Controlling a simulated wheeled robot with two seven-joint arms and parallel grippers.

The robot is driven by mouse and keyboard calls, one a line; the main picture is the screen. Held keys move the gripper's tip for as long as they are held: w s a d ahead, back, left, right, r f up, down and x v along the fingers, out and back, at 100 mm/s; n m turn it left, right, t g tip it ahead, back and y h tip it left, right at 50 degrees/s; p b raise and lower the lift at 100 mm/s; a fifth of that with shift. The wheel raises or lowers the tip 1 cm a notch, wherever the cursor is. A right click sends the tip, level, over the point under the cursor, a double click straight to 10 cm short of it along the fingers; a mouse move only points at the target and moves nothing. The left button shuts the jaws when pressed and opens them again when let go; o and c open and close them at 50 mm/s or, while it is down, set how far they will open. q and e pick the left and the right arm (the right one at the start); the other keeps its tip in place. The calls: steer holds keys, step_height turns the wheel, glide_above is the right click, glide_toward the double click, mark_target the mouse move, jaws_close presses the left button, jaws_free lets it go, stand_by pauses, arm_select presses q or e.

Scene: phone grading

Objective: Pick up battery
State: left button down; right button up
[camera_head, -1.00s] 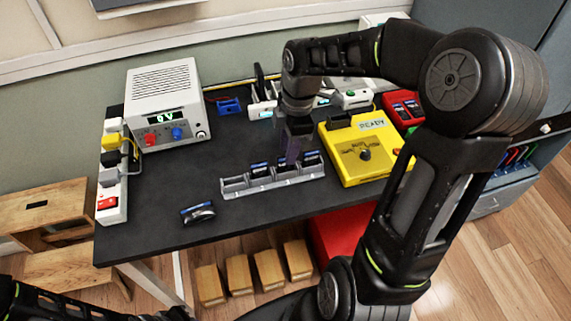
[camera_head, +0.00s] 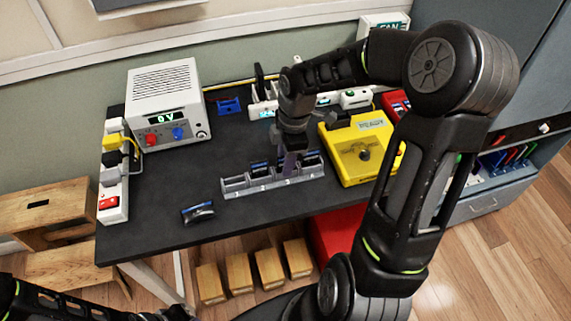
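A grey slotted rack (camera_head: 236,190) stands near the front of the dark table. Dark batteries with blue tops sit in it, one on the left (camera_head: 259,168) and one on the right (camera_head: 312,158). My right gripper (camera_head: 289,168) points down at the rack's middle slots, between these two. Its fingers cover whatever is in that slot, and their opening is too small to make out. A dark blue and silver object (camera_head: 198,212), perhaps another battery, lies on the table left of the rack. Part of my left arm shows at the lower left, but its gripper is out of view.
A yellow tester (camera_head: 360,165) with a knob stands just right of the rack. A white power supply (camera_head: 165,105) is at the back left, beside a power strip (camera_head: 112,195). A small blue item (camera_head: 229,106) is behind. The table's left middle is clear.

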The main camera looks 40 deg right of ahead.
jaws_close()
stand_by(0.3)
stand_by(0.3)
